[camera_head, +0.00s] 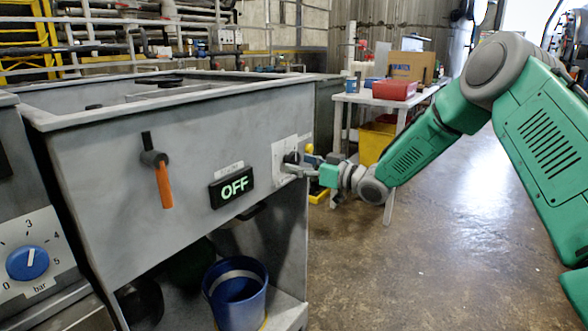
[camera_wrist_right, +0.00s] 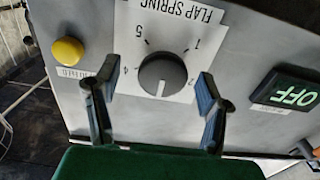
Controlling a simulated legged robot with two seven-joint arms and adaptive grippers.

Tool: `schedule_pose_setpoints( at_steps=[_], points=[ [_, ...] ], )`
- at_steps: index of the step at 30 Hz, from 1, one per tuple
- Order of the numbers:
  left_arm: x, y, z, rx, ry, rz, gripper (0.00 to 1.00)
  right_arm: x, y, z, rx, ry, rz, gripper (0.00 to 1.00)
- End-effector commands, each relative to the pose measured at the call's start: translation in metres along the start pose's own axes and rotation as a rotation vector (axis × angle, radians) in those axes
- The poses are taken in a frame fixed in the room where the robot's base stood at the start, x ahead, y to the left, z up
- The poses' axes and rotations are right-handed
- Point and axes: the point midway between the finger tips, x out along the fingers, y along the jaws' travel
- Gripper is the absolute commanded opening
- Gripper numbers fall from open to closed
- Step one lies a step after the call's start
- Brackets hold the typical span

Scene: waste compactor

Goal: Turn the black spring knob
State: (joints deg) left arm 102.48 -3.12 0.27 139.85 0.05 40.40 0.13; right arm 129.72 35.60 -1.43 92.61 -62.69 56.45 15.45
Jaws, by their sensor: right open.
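The black spring knob (camera_wrist_right: 162,75) sits on a white plate (camera_wrist_right: 155,30) marked "FLAP SPRING", shown upside down in the right wrist view. The knob's white pointer line faces down in that view. In the head view the knob (camera_head: 292,157) is on the right part of the compactor's front panel, partly hidden by my gripper. My right gripper (camera_wrist_right: 155,98) is open, its two fingers on either side of the knob and apart from it in the picture. The right gripper also shows in the head view (camera_head: 291,168), close to the panel. My left gripper is not in view.
A lit "OFF" display (camera_head: 231,187) and an orange-handled lever (camera_head: 163,180) are on the same panel. A yellow button (camera_wrist_right: 68,51) lies beside the plate. A blue bucket (camera_head: 236,292) stands below. Open floor (camera_head: 460,240) lies to the right.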

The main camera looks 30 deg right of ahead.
Motion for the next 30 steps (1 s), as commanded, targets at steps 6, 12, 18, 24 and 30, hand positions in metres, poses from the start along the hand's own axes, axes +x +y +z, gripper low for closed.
schedule_pose_setpoints(
  at_steps=[6,12,18,24,30],
  points=[
    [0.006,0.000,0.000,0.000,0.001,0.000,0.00,0.019,-0.002,-0.001,-0.001,-0.001,0.000,0.65],
    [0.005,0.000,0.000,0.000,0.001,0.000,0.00,0.020,-0.002,-0.001,0.000,-0.001,0.000,0.65],
    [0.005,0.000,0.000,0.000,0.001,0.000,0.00,0.020,0.000,0.000,0.001,0.000,0.001,0.29],
    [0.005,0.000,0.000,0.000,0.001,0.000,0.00,0.019,0.000,0.000,0.002,-0.001,0.001,0.13],
    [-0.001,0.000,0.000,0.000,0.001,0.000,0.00,0.019,0.001,-0.001,0.031,-0.002,0.003,0.13]
  ],
)
